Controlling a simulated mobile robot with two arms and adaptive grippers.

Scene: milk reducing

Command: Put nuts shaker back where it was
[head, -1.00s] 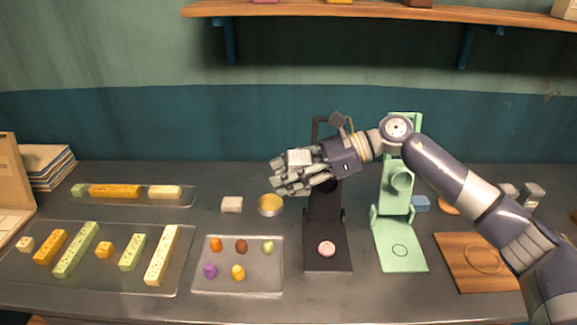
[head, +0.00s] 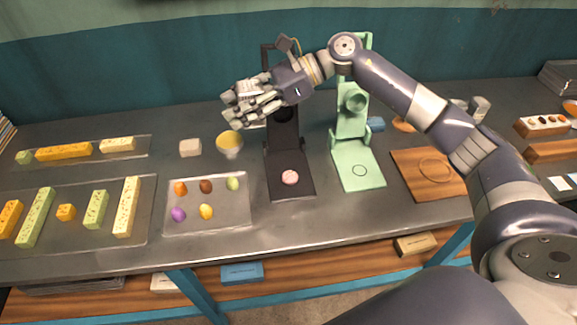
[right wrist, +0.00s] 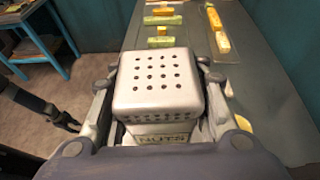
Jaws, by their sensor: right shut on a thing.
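My right gripper (head: 250,103) is shut on the nuts shaker (right wrist: 160,85). In the right wrist view the shaker is a whitish box with a perforated top and a "NUTS" label, held between the fingers. In the head view only a small pale part of the shaker (head: 250,89) shows among the fingers. The gripper is above the back of the table, over the area by the yellow-topped bowl and the black stand.
A black stand (head: 291,180) with a pink piece and a green stand (head: 357,170) are on the table. A yellow-filled bowl (head: 229,144) and a pale block (head: 190,148) are left of them. Trays (head: 240,218) hold colored pieces. A wooden board (head: 420,185) lies right.

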